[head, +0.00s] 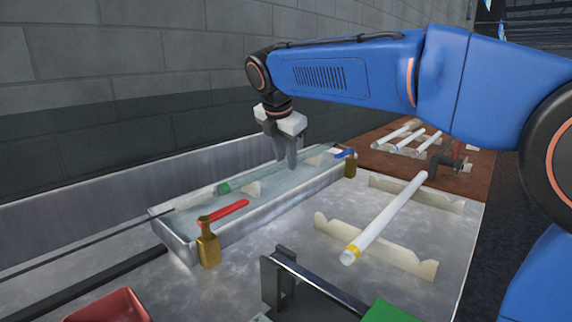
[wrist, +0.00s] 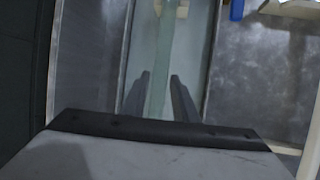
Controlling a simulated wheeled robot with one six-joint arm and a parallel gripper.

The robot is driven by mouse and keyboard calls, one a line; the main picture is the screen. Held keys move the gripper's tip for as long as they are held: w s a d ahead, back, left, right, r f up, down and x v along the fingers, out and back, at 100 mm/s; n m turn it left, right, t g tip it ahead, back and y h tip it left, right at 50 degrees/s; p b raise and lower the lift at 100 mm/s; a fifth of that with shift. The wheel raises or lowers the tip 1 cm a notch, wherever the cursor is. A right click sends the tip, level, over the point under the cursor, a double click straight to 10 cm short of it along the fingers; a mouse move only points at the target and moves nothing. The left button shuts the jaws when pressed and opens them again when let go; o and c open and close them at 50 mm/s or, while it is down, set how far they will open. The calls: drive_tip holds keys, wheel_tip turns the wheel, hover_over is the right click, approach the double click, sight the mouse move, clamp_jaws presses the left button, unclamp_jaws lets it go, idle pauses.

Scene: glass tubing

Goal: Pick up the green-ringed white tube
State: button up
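The green-ringed tube (head: 224,187) lies lengthwise in a shallow metal tray (head: 190,250). Its green ring shows near its left end, and most of its length looks pale and greenish. My gripper (head: 287,168) is over the tray with its fingers pointing down, right of the green ring. In the wrist view, the fingers of my gripper (wrist: 160,95) are apart, with the pale tube (wrist: 163,50) running between them. I cannot tell whether a finger touches it. The green ring is not visible in the wrist view.
A yellow-ringed white tube (head: 385,222) rests on two pale cradles right of the tray. Brass posts with a red handle (head: 225,212) and a blue handle (head: 345,154) stand at the tray's front edge. More tubes (head: 420,142) lie on a brown surface behind.

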clamp_jaws()
drive_tip(key=shift+r, duration=0.15)
